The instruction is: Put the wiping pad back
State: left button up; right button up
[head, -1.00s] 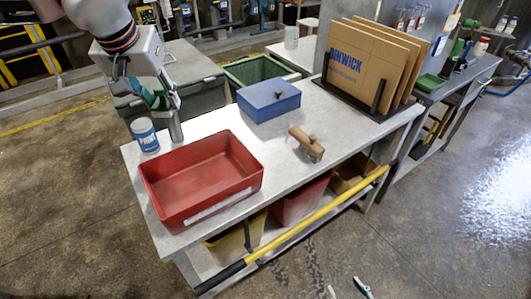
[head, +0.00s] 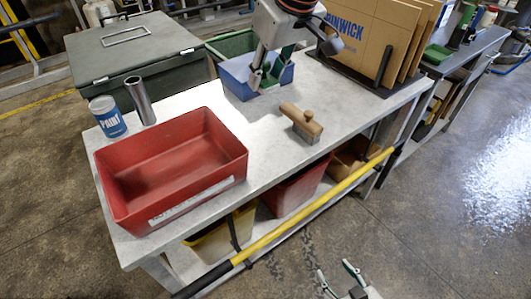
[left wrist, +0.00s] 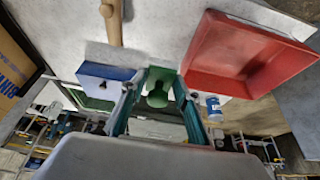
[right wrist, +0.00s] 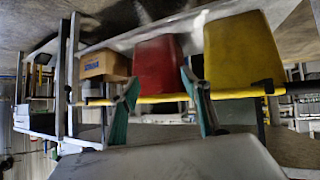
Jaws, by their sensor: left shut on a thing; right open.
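My left gripper (head: 270,75) is over the blue box (head: 234,75) at the back of the grey workbench. Its fingers are shut on a green piece with a rounded middle, which appears to be the wiping pad (left wrist: 157,88); in the head view the arm mostly hides it. The blue box shows in the left wrist view (left wrist: 105,71) with a dark knob on it; I cannot tell whether the pad touches it. My right gripper (head: 343,280) is open and empty, low in front of the bench; its spread fingers also show in the right wrist view (right wrist: 160,92).
A red tray (head: 170,165), paint can (head: 108,117) and metal cylinder (head: 140,102) stand at the bench's left. A wooden-handled brush (head: 301,121) lies right of centre. Cardboard sheets (head: 375,35) stand behind. A yellow rail (head: 310,215) runs along the front; a green bin (head: 228,45) is behind.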

pick_arm(q)
notch_tip(320, 180, down, 16)
jog(key=shift+b, duration=0.8)
jog(key=shift+f, duration=2)
pick_arm(e)
jog(key=shift+w+d+f, duration=0.4)
jog(key=shift+w+f, duration=0.05)
jog(key=shift+f, duration=0.2)
jog(key=shift+s, duration=0.15)
pick_arm(q)
jog(key=o, duration=1.2)
jog(key=shift+f, duration=0.1)
pick_arm(e)
jog(key=shift+s+f, duration=0.1)
jog(key=shift+s, duration=0.05)
